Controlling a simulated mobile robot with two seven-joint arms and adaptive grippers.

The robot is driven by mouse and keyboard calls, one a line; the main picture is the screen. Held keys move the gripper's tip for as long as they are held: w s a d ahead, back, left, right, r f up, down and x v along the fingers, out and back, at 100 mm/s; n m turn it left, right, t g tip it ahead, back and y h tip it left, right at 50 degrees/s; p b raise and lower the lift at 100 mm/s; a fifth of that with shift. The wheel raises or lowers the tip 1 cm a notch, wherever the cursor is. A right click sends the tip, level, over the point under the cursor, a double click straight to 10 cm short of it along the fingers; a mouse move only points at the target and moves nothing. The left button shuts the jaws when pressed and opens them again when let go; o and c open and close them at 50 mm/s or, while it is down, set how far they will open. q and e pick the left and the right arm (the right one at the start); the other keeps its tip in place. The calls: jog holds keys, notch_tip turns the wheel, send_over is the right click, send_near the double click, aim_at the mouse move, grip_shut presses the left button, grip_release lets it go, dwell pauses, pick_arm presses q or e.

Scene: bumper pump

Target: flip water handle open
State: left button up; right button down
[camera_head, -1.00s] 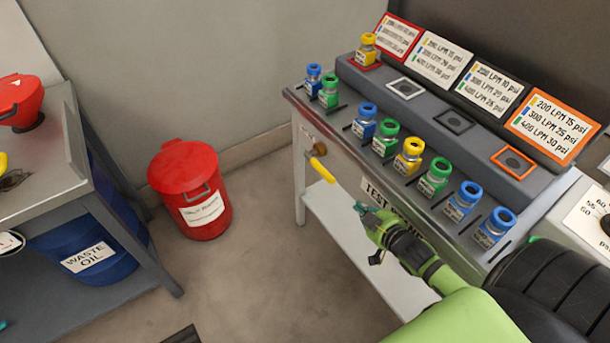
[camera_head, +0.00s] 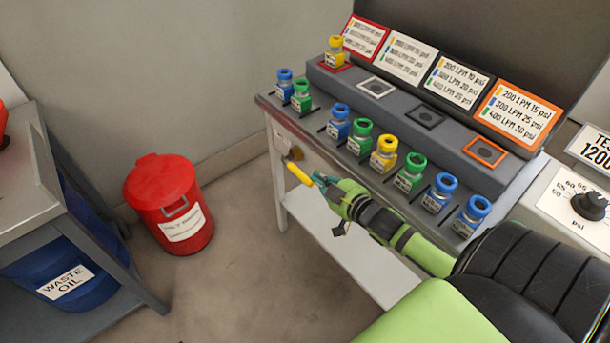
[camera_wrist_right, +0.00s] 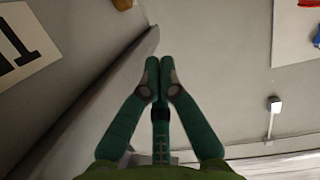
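The water handle (camera_head: 299,173) is a yellow lever on the left end of the grey test bench (camera_head: 318,143), below the bench top. It slants down to the right from its brass-coloured mount. My right gripper (camera_head: 319,181) is just right of the lever's free end. Whether they touch cannot be told. In the right wrist view the teal fingers of the gripper (camera_wrist_right: 159,76) are together with nothing seen between them. The handle cannot be made out clearly there. My left gripper is not in view.
Blue, green and yellow bottles (camera_head: 384,154) line the bench top above my right arm. A white lower shelf (camera_head: 345,250) lies below. A red bin (camera_head: 170,204) stands left, beside a side table with a blue waste oil drum (camera_head: 70,283). The floor between is clear.

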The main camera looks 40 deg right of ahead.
send_over(305, 176)
jog(key=s+a, duration=0.1)
jog(key=a, duration=0.1)
notch_tip(305, 176, down, 2)
jog(key=f, duration=0.2)
jog(key=b, duration=0.1)
jog(key=shift+s+d+f, duration=0.3)
jog(key=shift+s+f, duration=0.05)
jog(key=shift+f, duration=0.05)
jog(key=shift+d+f, duration=0.1)
jog(key=shift+f, duration=0.4)
